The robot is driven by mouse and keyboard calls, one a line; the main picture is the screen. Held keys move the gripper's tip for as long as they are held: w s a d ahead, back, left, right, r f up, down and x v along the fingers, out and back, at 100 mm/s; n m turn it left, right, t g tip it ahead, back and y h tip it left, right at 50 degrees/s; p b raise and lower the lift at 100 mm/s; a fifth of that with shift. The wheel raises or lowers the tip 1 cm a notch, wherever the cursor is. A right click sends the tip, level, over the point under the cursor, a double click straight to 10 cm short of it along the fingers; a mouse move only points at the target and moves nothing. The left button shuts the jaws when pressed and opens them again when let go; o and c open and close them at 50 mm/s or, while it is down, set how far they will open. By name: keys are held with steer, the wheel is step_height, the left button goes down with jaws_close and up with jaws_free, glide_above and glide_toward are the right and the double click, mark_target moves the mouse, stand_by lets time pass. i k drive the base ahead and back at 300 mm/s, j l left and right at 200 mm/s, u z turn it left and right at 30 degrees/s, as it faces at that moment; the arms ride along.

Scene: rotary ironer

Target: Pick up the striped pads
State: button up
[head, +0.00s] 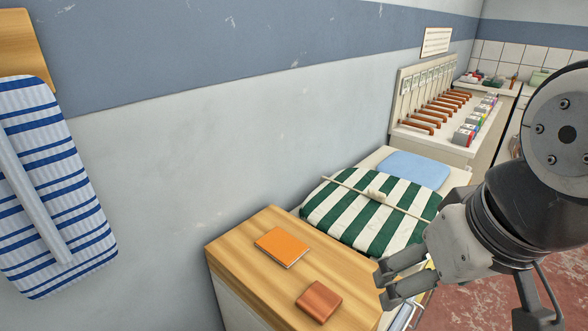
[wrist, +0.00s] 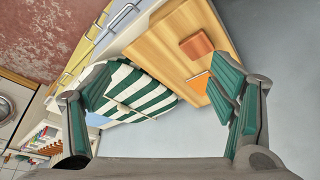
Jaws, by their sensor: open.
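A green-and-white striped pad (head: 365,212) lies on a pale surface behind the wooden top, with a thin pale rod and small block across it. It also shows in the wrist view (wrist: 150,98), between my fingers but farther off. A blue-and-white striped pad (head: 50,190) is upright against the wall at the far left, below a wooden piece, with a pale bar across its front. My gripper (head: 383,287) is open and empty, in front of the wooden top's right end. Its green-padded fingers are spread wide in the wrist view (wrist: 160,85).
The wooden top (head: 255,224) holds an orange notebook (head: 282,247) and a brown wallet-like item (head: 318,301). A light blue folded cloth (head: 414,169) lies behind the green pad. A rack with several brown handles (head: 440,107) stands at the back. Red floor (head: 480,302) shows at right.

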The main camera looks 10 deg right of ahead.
mark_target(376, 214)
steer(key=l+z, duration=0.1)
steer(key=z, duration=0.2)
steer(key=l+u, duration=0.35)
steer(key=l, duration=0.45)
steer(key=l+u, duration=0.3)
steer(key=l, duration=0.5)
steer(key=l+u, duration=0.35)
steer(key=l, duration=0.45)
steer(key=i+l+u, duration=0.15)
steer(key=l+u, duration=0.2)
steer(key=l, duration=0.15)
steer(key=l+u, duration=0.35)
steer(key=l, duration=0.2)
steer(key=i+l+u, duration=0.35)
steer(key=i+l, duration=0.2)
